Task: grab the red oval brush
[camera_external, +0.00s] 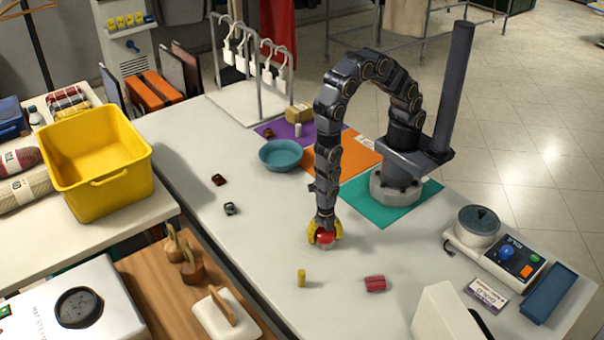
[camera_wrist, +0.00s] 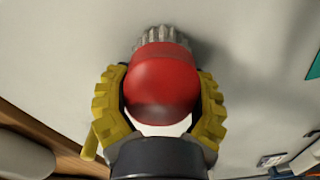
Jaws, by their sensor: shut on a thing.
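The red oval brush (camera_wrist: 162,82) fills the middle of the wrist view, with pale bristles showing at its far end. My gripper (camera_wrist: 160,100) has its yellow fingers shut on the brush from both sides. In the external view the red top of the brush (camera_external: 325,238) shows between the fingers of my gripper (camera_external: 324,233), at or just above the grey tabletop. I cannot tell whether the bristles touch the table.
A small yellow cylinder (camera_external: 301,278) and a red object (camera_external: 375,284) lie nearer the front. A blue bowl (camera_external: 281,156) stands behind. A scale-like device (camera_external: 495,255) and a blue tray (camera_external: 550,292) are at the right. The tabletop left of my gripper is mostly clear.

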